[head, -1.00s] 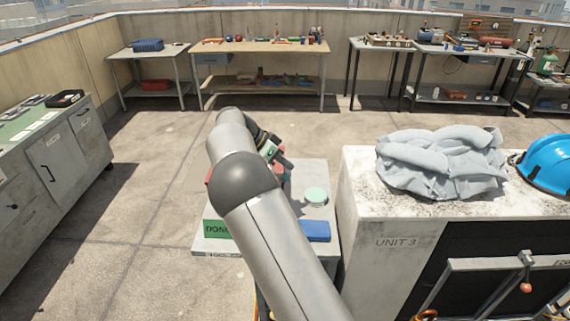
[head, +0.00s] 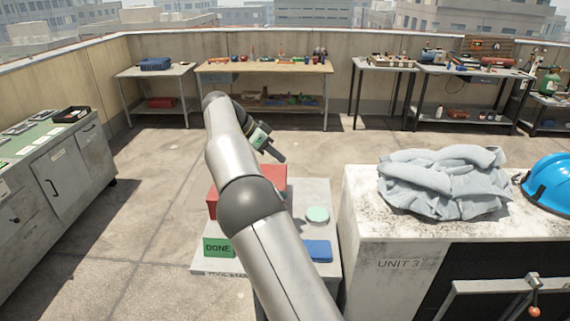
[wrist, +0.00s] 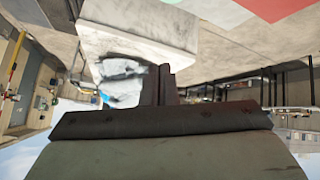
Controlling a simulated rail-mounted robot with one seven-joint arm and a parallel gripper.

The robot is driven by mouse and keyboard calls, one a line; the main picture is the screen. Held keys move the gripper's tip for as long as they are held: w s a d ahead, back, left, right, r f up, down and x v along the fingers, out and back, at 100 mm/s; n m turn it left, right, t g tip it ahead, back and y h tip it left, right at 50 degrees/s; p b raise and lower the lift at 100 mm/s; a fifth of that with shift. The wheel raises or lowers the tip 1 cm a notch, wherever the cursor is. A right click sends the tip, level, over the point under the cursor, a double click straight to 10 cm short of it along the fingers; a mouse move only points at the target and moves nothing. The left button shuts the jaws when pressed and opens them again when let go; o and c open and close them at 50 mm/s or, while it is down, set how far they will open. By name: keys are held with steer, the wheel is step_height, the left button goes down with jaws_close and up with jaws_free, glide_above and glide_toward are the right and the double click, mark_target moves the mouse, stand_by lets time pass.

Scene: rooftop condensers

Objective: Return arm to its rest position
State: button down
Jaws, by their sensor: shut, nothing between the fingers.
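My gripper (head: 276,153) is raised above the far side of the tool stand, at the end of my arm, and points down to the right. In the wrist view my gripper (wrist: 167,72) shows its two fingers together, with nothing between them. Below it the tool stand (head: 325,275) carries a red box (head: 268,182), a green DONE block (head: 218,248), a pale green round disc (head: 317,214) and a blue item (head: 319,250). My arm hides part of the red box and the stand.
The UNIT 3 condenser (head: 362,235) stands close on the right, with a grey cloth (head: 440,180) and a blue hard hat (head: 550,182) on top. A grey cabinet (head: 75,175) is at left. Benches (head: 265,67) line the back wall. Open floor (head: 150,190) lies between.

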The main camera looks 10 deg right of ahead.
steer(key=shift+r, duration=0.1)
steer(key=s+d+n+y, duration=0.5)
steer(key=s+d, duration=0.4)
steer(key=s, duration=0.4)
steer(key=s+a+f+n+y, duration=0.1)
steer(key=s+f+n, duration=0.2)
steer(key=s, duration=0.7)
steer(key=s+a+f+n+y, duration=0.1)
steer(key=s+f+n, duration=0.2)
steer(key=s, duration=0.7)
steer(key=s+a+f+n+y, duration=0.1)
steer(key=s+f+n, duration=0.2)
steer(key=s, duration=0.6)
steer(key=shift+s+a+f+t+y, duration=0.2)
steer(key=shift+s+t+y, duration=0.1)
steer(key=shift+s+y, duration=0.1)
